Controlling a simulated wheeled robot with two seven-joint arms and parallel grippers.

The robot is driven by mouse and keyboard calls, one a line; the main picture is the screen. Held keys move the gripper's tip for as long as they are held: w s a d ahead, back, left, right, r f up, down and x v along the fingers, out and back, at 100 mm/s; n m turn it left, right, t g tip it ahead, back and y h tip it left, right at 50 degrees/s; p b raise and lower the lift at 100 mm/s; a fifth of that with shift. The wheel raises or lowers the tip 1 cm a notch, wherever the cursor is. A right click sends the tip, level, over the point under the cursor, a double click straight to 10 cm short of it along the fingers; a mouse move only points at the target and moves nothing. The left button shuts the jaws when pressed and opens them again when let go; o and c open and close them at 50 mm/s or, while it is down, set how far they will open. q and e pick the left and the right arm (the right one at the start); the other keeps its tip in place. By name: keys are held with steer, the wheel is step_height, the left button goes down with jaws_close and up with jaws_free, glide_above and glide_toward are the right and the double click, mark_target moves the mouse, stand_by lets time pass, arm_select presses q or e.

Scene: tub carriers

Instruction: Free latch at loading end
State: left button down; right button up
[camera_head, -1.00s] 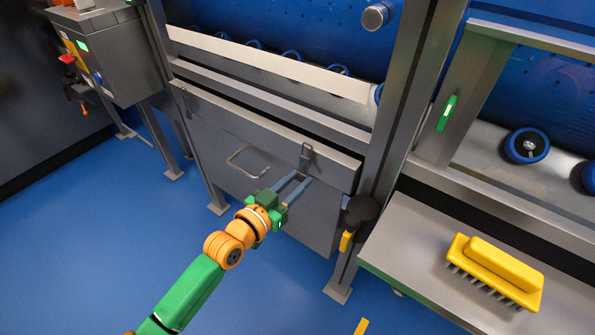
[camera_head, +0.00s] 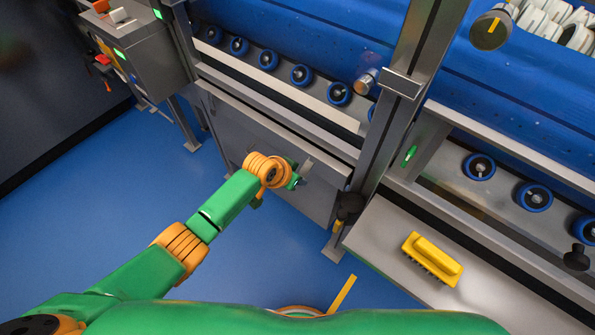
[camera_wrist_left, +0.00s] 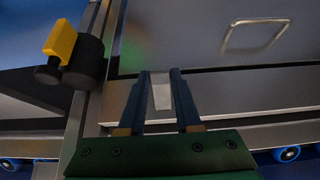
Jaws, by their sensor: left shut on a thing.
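The latch is a small grey metal tab (camera_head: 307,165) on the right part of the grey panel's upper edge. It also shows in the left wrist view as a pale plate (camera_wrist_left: 161,92) between the two blue fingers. My left gripper (camera_wrist_left: 161,88) is shut on it, with a finger on each side. In the head view my left gripper (camera_head: 299,181) is at the panel front, and my wrist hides its fingers and part of the latch. The grey panel (camera_head: 235,128) hangs below the conveyor. My right gripper is out of view.
A wire handle (camera_wrist_left: 255,35) is on the panel. A black knob with a yellow part (camera_wrist_left: 75,58) sits on the post beside the latch. A yellow brush (camera_head: 432,258) lies on the grey shelf (camera_head: 385,232) at right. A control box (camera_head: 140,45) stands left. Blue floor is open in front.

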arm_select(q)
steer(key=shift+r+g+y+b, duration=0.4)
steer(key=shift+g+y, duration=0.2)
steer(key=shift+g, duration=0.2)
steer(key=shift+r+g+y+b, duration=0.4)
steer(key=shift+g+y+b, duration=0.1)
steer(key=shift+g, duration=0.2)
steer(key=c, duration=0.6)
jaws_free()
steer(key=shift+d, duration=0.1)
steer(key=shift+r, duration=0.1)
